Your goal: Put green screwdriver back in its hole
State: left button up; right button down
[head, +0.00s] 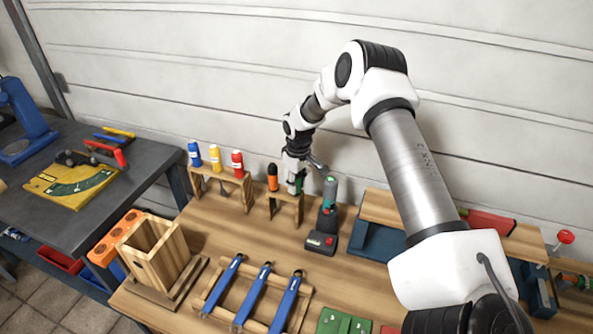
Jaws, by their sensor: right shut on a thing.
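My right gripper (294,184) reaches down at the back of the wooden bench, shut on the green screwdriver (299,185). Only a small green part of the screwdriver shows beside the fingers; the rest is hidden. The gripper is over the right end of a small wooden rack (286,197), where an orange and black screwdriver (272,178) stands upright at the left end. I cannot tell whether the green screwdriver's shaft is in a hole of the rack. My left gripper is not in view.
A cordless drill (327,205) with a green top stands close to the right of the gripper. A second rack (232,177) with blue, yellow and red bottles is to the left. Blue-handled tools (256,290), a wooden box (157,255) and a blue vise (374,240) surround clear bench space.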

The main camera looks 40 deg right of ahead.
jog(key=shift+f, duration=0.3)
jog(key=c, duration=0.5)
grip_release()
notch_tip(320, 180, up, 7)
jog(key=p, duration=0.5)
jog(key=shift+r+p, duration=0.1)
jog(key=shift+p, duration=0.3)
dwell(0.5)
